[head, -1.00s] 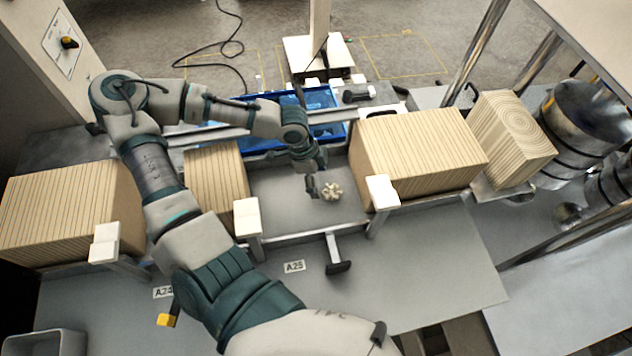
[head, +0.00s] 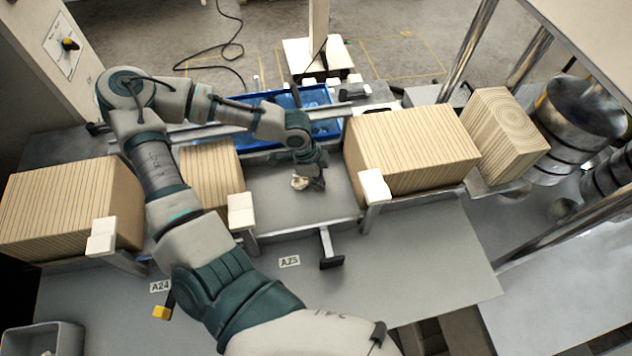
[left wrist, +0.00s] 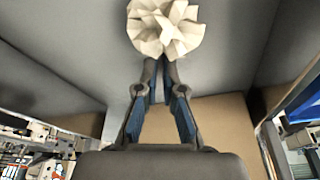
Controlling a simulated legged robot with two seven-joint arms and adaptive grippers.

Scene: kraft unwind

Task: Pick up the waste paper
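The waste paper (head: 299,183) is a crumpled cream-white ball. In the head view it shows just left of my left gripper (head: 312,184), over the grey bay between the striped rolls. In the left wrist view the paper (left wrist: 166,26) sits at the tips of the left gripper (left wrist: 160,63). The two fingers come close together at the paper's lower edge and look shut on it; the exact contact is hidden. Whether the paper is clear of the grey surface is hard to tell. My right gripper is not in view.
Striped brown rolls stand left (head: 212,175) and right (head: 412,150) of the bay. A blue bin (head: 325,130) is behind it. White-capped posts (head: 241,210) and a black-ended lever (head: 330,250) stand in front. A grey container (head: 42,340) is at lower left.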

